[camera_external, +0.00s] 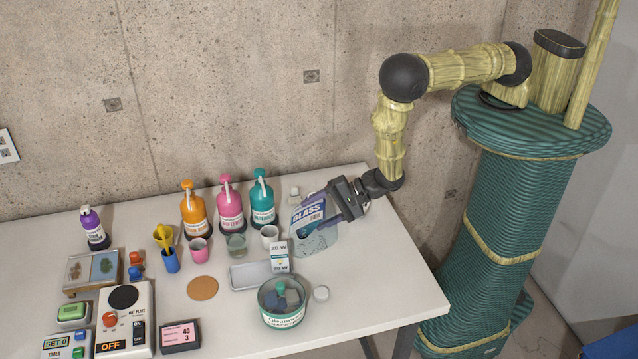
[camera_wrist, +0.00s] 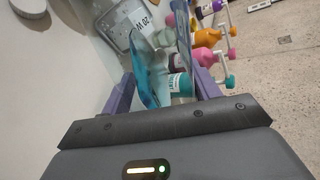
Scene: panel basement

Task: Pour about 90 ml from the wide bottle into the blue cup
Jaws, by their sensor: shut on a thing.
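The wide bottle (camera_external: 314,239) is clear, with a blue and white label reading "GLASS", at the right part of the table. My gripper (camera_external: 336,208) is shut on it from the upper right. In the wrist view the bottle's blue-tinted clear walls (camera_wrist: 152,82) show between my purple fingers (camera_wrist: 163,92). The bottle looks a little tilted; I cannot tell whether it touches the table. The blue cup (camera_external: 171,262) stands to the left, beyond several other things, with a yellow object at or behind its rim. Its inside is not clearly visible.
Between bottle and blue cup stand a pink cup (camera_external: 199,251), a clear cup (camera_external: 236,246), a white cup (camera_external: 269,236) and a boxed item (camera_external: 280,257) by a grey tray (camera_external: 249,275). Pump bottles (camera_external: 230,209) line the back. A green-labelled tub (camera_external: 283,316) is in front.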

